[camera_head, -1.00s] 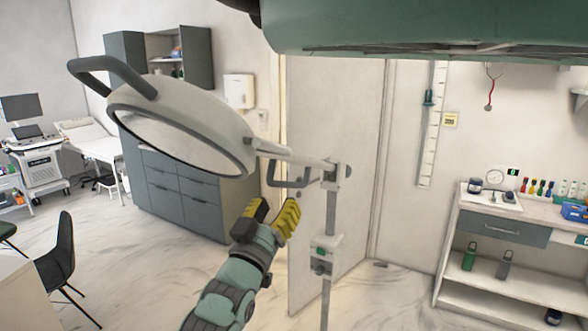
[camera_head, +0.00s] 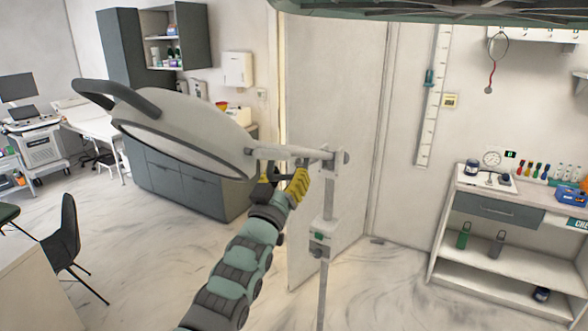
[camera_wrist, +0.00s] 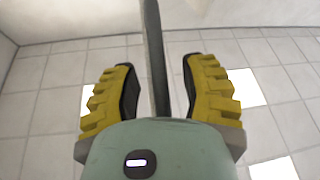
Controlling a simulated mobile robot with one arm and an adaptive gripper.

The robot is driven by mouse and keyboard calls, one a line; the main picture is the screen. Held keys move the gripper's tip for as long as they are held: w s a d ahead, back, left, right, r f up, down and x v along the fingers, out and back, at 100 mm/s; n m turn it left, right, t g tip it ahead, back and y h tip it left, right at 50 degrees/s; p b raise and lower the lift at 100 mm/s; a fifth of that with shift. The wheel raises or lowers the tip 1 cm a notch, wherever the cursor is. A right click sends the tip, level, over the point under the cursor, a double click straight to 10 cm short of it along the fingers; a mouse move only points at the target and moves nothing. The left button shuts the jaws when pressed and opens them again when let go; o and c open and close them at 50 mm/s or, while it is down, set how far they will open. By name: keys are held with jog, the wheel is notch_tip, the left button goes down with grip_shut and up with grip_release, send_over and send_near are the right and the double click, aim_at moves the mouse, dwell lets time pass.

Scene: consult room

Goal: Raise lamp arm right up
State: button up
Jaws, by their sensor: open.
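The lamp has a large pale round head (camera_head: 190,115) with a dark loop handle (camera_head: 112,92) at its upper left. Its pale lamp arm (camera_head: 290,153) runs almost level from the head to an upright pole (camera_head: 329,200). My gripper (camera_head: 281,184) is just under the lamp arm, near the pole, with its yellow fingers pointing up. In the wrist view my gripper (camera_wrist: 157,68) is open, and a dark grey bar (camera_wrist: 154,55) passes between the fingers without either visibly closing on it. The grey handle under the lamp arm is mostly hidden by my gripper.
A door (camera_head: 335,110) stands behind the pole. A shelf unit (camera_head: 490,215) with small items is at the right. Grey cabinets (camera_head: 180,180) are behind the lamp head, and a dark chair (camera_head: 65,240) is at left. The floor between them is clear.

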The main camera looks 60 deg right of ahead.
grip_shut()
dwell(0.3)
dwell(0.3)
jog(key=b, duration=0.2)
jog(key=shift+b, duration=0.4)
